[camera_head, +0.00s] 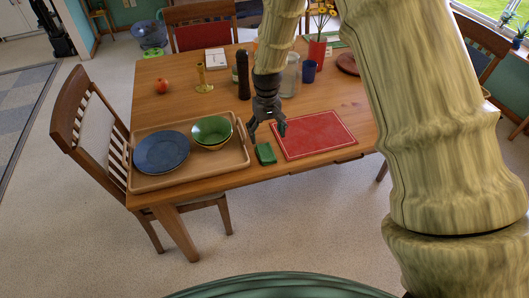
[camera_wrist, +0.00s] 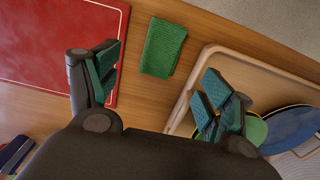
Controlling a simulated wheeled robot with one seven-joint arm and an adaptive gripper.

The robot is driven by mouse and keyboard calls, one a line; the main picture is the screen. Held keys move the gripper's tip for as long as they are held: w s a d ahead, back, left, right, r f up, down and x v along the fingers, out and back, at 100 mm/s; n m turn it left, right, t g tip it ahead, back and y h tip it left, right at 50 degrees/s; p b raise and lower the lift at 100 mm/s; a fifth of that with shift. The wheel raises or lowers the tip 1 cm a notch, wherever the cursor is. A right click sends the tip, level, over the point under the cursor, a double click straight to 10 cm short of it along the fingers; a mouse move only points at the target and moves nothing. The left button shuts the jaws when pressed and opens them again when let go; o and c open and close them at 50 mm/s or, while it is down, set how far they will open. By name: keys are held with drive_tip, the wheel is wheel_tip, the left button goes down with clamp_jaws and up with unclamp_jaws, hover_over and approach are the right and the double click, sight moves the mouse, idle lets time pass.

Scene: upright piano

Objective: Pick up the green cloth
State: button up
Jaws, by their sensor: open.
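The green cloth (camera_head: 265,153) is a small folded rectangle lying on the wooden table near its front edge, between the tray and the red mat. In the wrist view the cloth (camera_wrist: 163,48) lies flat, beyond the fingertips and between their lines. My gripper (camera_head: 267,129) is above the table, just behind the cloth in the head view. In the wrist view my gripper (camera_wrist: 158,75) has its two fingers spread wide with nothing between them. The cloth shows no contact with the fingers.
A wooden tray (camera_head: 222,171) with a blue plate (camera_head: 161,152) and a green bowl (camera_head: 211,131) is left of the cloth. A red mat (camera_head: 313,134) is to its right. A dark pepper mill (camera_head: 243,76) and a glass jar (camera_head: 290,75) stand behind.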

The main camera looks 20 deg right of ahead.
sight(266, 150)
drive_tip(key=shift+f+p, duration=0.3)
drive_tip(key=shift+f, duration=1.5)
drive_tip(key=shift+a+f+p, duration=0.1)
drive_tip(key=shift+f+p, duration=0.35)
drive_tip(key=shift+f, duration=0.35)
drive_tip(key=shift+f+p, duration=0.5)
drive_tip(key=shift+f, duration=1.3)
drive_tip(key=c, duration=0.8)
drive_tip(key=shift+r, duration=0.1)
drive_tip(key=shift+r+b, duration=0.6)
drive_tip(key=shift+r, duration=0.55)
drive_tip(key=s+a+r+b, duration=0.1)
drive_tip(key=s, duration=0.4)
drive_tip(key=s+a+b, duration=0.1)
drive_tip(key=s, duration=0.4)
drive_tip(key=s+a+r+b, duration=0.1)
drive_tip(key=s+a, duration=0.1)
drive_tip(key=s, duration=0.3)
drive_tip(key=shift+s+a+r+b, duration=0.1)
drive_tip(key=shift+s+r+b, duration=0.2)
drive_tip(key=shift+b, duration=0.1)
